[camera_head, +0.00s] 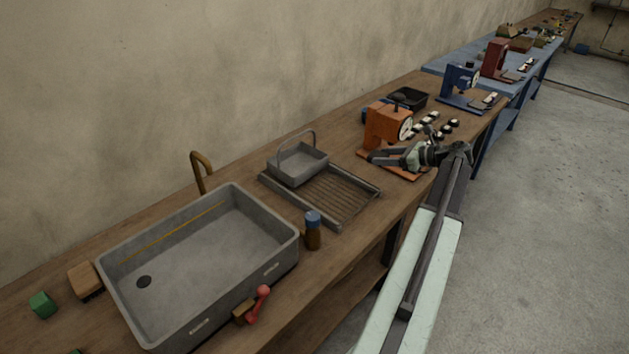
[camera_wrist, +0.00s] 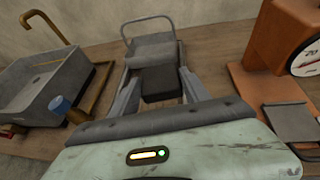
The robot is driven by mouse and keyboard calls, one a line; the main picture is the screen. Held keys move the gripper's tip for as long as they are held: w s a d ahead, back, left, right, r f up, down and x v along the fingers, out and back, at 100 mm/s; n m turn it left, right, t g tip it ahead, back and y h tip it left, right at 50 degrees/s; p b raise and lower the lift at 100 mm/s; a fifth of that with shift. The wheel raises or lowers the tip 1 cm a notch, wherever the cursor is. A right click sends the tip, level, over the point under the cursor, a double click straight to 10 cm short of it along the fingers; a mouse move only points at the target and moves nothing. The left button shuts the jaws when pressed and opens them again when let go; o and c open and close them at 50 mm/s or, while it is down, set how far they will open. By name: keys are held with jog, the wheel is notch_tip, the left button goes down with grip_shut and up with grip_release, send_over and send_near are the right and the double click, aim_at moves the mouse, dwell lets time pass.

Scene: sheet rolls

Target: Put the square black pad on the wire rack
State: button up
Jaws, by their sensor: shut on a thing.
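My gripper (camera_head: 380,157) reaches left over the bench, beside the orange scale's base. In the wrist view, my gripper's fingers (camera_wrist: 160,76) are shut on the square black pad (camera_wrist: 160,84), which sits dark and flat between them. In the head view the pad is too small and dark to tell from the fingers. The wire rack (camera_head: 340,194), a grey slatted tray, lies on the bench to the left of my gripper. A grey basket with a handle (camera_head: 297,166) stands on its back left part; it also shows beyond the pad in the wrist view (camera_wrist: 152,47).
A grey sink (camera_head: 205,255) stands left of the rack, and a blue-capped brown bottle (camera_head: 313,232) at its front corner. The orange scale (camera_head: 386,125) is close to my gripper. A black tray (camera_head: 411,97) stands behind. The slatted front right of the rack is bare.

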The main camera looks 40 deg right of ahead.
jog(key=m+h+b, duration=0.2)
jog(key=b, duration=0.2)
send_over(347, 198)
notch_tip(347, 198, down, 4)
notch_tip(347, 198, down, 11)
jog(key=b, duration=1)
jog(key=shift+d+r+b, duration=0.1)
jog(key=shift+r+b, duration=0.1)
jog(key=shift+b, duration=0.1)
jog(key=shift+r, duration=0.2)
jog(key=shift+f, duration=0.1)
jog(key=o, duration=1.4)
jog(key=shift+o, duration=0.2)
